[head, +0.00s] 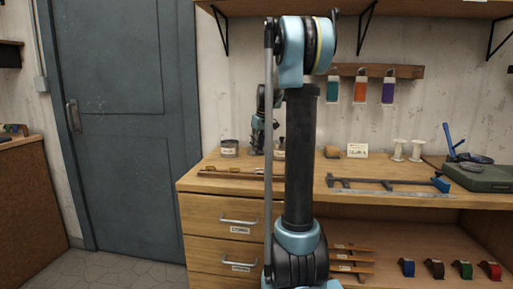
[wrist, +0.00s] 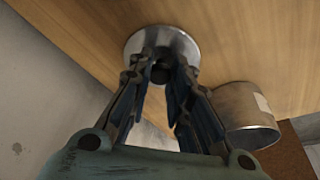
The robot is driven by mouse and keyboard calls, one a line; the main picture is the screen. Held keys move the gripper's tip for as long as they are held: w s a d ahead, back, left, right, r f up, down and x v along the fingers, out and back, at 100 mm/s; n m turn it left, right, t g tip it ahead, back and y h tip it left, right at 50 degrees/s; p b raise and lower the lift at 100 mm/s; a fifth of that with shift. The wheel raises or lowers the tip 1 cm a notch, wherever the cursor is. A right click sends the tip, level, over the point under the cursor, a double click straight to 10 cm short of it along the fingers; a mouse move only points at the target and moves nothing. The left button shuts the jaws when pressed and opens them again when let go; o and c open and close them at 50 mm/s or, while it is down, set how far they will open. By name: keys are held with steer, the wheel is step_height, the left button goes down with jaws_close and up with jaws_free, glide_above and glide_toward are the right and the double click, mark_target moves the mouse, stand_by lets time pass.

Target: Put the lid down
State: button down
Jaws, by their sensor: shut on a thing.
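The lid (wrist: 187,45) is a round, shiny metal disc with a dark knob at its middle. My gripper (wrist: 160,72) is shut on the knob, with a finger on each side. In the head view my gripper (head: 257,140) points down over the left part of the workbench, and the lid is too small or hidden to make out there. An open-looking metal tin with a pale label (wrist: 243,112) is beside the lid; it also stands on the bench in the head view (head: 229,148). I cannot tell whether the lid touches the wood.
The workbench (head: 225,184) has wooden-handled tools (head: 230,173) at its front left and a small jar (head: 279,153) right of my gripper. A clamp (head: 385,183), white spools (head: 407,150) and a green case (head: 480,177) are farther right. My arm hides part of the bench.

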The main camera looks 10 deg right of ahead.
steer(key=c, duration=1.5)
jaws_free()
steer(key=shift+o, duration=0.2)
steer(key=v, duration=1.2)
steer(key=shift+r, duration=0.1)
